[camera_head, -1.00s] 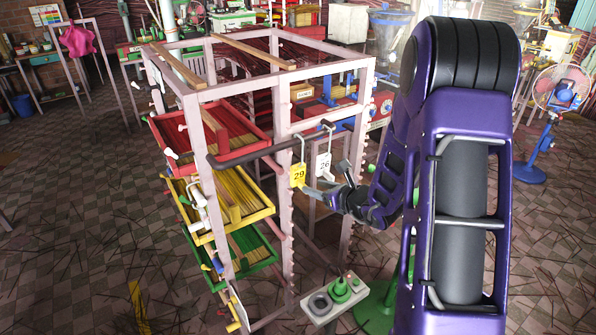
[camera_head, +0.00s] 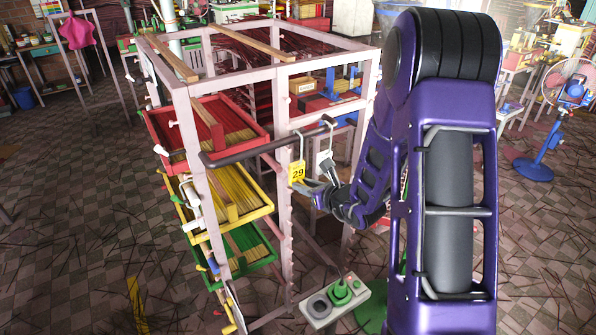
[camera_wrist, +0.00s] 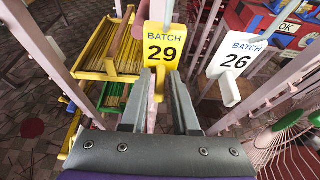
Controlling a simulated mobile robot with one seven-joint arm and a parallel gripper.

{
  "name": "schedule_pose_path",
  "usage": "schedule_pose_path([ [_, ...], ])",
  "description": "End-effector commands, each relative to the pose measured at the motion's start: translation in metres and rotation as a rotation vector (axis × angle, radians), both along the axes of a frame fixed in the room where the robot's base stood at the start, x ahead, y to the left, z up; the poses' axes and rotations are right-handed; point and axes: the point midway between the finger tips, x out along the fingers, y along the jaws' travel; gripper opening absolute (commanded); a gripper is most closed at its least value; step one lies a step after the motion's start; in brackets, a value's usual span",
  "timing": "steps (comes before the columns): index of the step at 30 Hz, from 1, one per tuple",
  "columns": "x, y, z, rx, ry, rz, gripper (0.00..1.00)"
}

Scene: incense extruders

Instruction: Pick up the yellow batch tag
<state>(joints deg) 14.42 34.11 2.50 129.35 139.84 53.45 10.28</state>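The yellow batch tag (camera_head: 297,172), marked 29, hangs from a hook on the dark rail of the rack. In the wrist view the tag (camera_wrist: 165,45) faces me upright, and a narrow yellow stub points down from its lower edge. My gripper (camera_wrist: 160,80) is open, with one finger left and one right of the stub, just below the tag's face. I cannot tell whether either finger touches it. In the head view my gripper (camera_head: 311,187) is close to the tag's lower right. Nothing is held.
A white tag (camera_wrist: 237,58), marked 26, hangs close by on the right; my gripper partly hides it in the head view. The dark rail (camera_head: 260,146) runs above the tags. The pale rack (camera_head: 285,225) holds red, yellow and green trays on the left. A control box (camera_head: 336,300) is below.

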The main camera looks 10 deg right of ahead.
Motion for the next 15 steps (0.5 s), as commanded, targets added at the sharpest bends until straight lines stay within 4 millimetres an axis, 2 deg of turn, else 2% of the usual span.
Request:
schedule_pose_path([
  [1,0.0001,-0.0001,0.0001,0.000,0.000,0.000,0.18],
  [4,0.0001,-0.0001,0.0001,0.000,0.000,0.000,0.00],
  [15,0.0002,-0.0001,0.0003,0.000,-0.001,0.000,0.00],
])
